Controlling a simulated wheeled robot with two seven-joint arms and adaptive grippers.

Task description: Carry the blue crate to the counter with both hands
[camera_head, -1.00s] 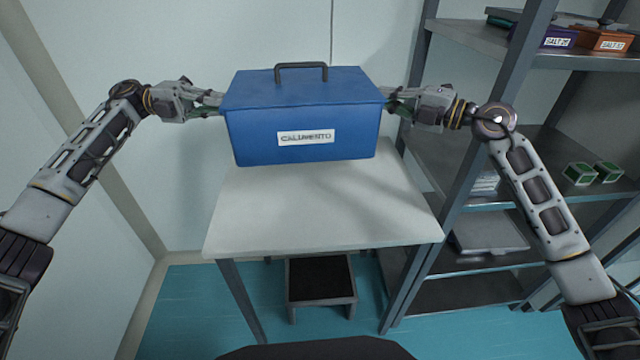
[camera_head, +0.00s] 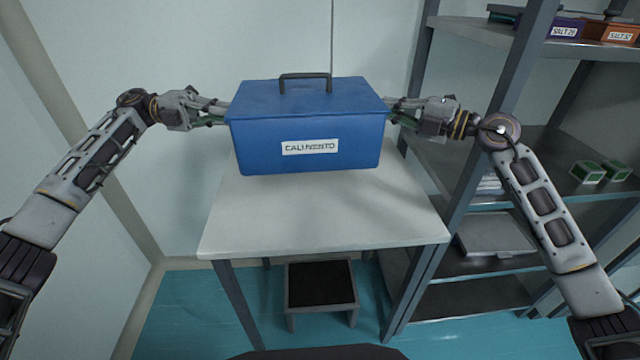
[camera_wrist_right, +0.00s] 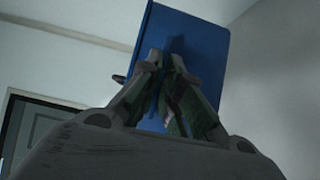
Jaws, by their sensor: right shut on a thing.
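The blue crate (camera_head: 310,128) is level, with a dark top handle and a white label on its front. It is over the back part of a white-topped counter (camera_head: 320,225); I cannot tell whether its base touches the top. My right gripper (camera_head: 396,110) is shut at the crate's right side. In the right wrist view its fingers (camera_wrist_right: 167,85) close together against the blue crate (camera_wrist_right: 205,50). My left gripper (camera_head: 222,111) is at the crate's left side, its fingertips partly hidden there; the crate hangs level between both grippers.
A grey shelf rack (camera_head: 530,185) stands close on the right, its post near my right arm. It carries labelled boxes, green-edged blocks (camera_head: 588,172) and a grey case (camera_head: 497,235). A dark-topped step stool (camera_head: 320,283) is under the counter. The counter's front part is bare.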

